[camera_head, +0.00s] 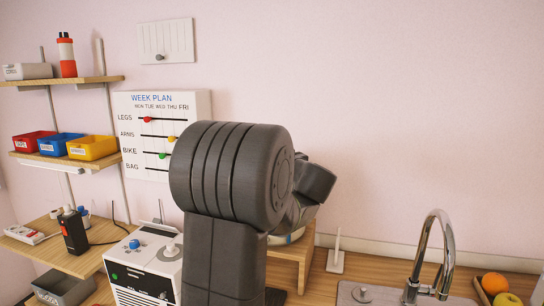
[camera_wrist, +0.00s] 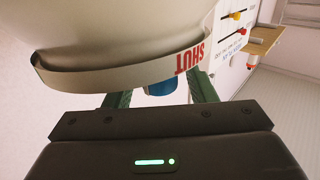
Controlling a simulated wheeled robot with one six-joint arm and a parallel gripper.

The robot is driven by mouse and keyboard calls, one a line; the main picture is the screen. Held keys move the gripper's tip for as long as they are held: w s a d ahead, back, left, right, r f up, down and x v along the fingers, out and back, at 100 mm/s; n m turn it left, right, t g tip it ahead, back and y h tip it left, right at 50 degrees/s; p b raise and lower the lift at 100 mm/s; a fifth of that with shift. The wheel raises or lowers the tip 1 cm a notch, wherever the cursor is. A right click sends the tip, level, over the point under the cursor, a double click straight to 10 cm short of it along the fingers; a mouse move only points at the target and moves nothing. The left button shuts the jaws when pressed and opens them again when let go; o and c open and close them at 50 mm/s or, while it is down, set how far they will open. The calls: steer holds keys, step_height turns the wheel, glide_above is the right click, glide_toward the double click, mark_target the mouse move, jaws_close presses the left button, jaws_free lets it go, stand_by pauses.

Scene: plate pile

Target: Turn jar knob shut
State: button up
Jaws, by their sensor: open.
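The jar (camera_wrist: 120,30) is a large pale round body at the top of the wrist view. A light band (camera_wrist: 130,76) runs along its edge, with the red word SHUT upside down near its right end. A blue knob (camera_wrist: 160,88) shows just beyond the band. My gripper (camera_wrist: 160,92) is open, with one green finger on each side of the blue knob in the picture. I cannot tell whether either finger touches it. In the head view my arm hides the gripper and most of the jar (camera_head: 288,238), which appears on a wooden stand (camera_head: 288,255).
A white box with a blue knob (camera_head: 140,265) stands left of my arm. The week plan board (camera_head: 185,110) hangs on the wall behind. A tap (camera_head: 432,255) and a sink (camera_head: 375,295) are at right. Shelves with coloured bins (camera_head: 60,145) are at left.

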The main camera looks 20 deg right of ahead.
steer(key=c, duration=0.9)
steer(key=shift+c, duration=0.2)
